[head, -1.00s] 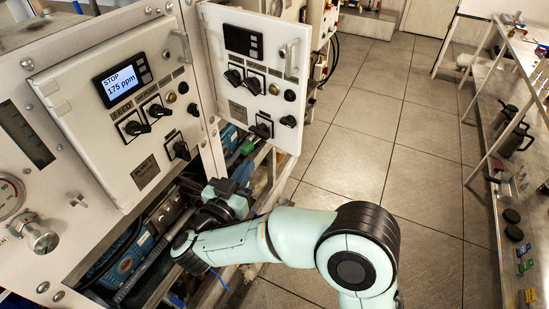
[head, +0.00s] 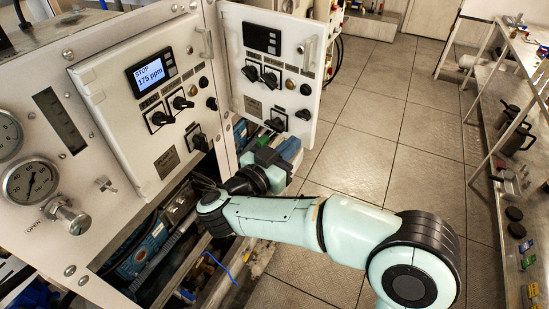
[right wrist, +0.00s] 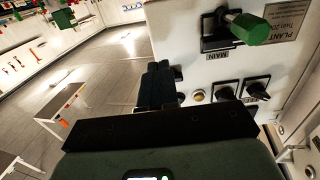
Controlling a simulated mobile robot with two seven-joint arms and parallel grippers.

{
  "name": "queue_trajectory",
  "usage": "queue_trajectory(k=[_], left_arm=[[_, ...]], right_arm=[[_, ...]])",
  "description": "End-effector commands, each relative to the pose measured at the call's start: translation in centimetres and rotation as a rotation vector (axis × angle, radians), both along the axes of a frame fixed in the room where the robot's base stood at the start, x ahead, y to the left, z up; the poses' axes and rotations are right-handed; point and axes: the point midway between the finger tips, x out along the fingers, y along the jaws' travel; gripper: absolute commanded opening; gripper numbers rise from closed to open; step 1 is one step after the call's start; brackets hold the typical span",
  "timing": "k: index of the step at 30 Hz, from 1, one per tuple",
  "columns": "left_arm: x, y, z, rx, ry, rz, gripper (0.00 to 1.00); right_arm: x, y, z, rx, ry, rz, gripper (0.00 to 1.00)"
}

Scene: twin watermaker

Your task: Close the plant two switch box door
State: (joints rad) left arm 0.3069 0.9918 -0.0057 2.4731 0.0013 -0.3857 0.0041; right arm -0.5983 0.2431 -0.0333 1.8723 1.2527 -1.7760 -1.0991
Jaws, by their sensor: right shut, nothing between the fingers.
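The plant two switch box door (head: 240,84) is a white panel right of the plant one box in the head view. It stands ajar, swung out from the frame, with a dark display, several black switches and a grab handle (head: 310,50). My right gripper (head: 266,158) is shut and empty, just below the door's lower edge. In the right wrist view its dark fingers (right wrist: 160,82) lie beside the panel's left edge; contact cannot be told. My left gripper is out of view.
The plant one switch box (head: 150,110) shows a lit display and looks shut. Gauges and a valve knob (head: 68,216) sit at the left. Pipes and blue parts lie under the boxes. A workbench (head: 520,150) stands at the right. The tiled floor (head: 380,130) between is clear.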

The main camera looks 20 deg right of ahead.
Motion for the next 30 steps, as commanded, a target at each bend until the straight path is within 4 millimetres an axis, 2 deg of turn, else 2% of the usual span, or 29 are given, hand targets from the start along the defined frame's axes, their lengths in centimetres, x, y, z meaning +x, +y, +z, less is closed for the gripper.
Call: queue_trajectory(k=[3,9,24,30], left_arm=[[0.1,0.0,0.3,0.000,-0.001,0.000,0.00],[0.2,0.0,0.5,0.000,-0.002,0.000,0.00],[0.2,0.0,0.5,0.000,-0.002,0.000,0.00],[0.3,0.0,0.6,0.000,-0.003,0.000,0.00]], right_arm=[[1.0,-2.0,0.1,0.000,-0.001,-0.004,0.00],[2.1,-3.7,0.1,0.000,-0.001,-0.002,0.00],[2.3,-4.2,0.0,0.000,-0.001,0.004,0.00],[2.6,-5.3,0.1,0.001,-0.001,0.044,0.00]])
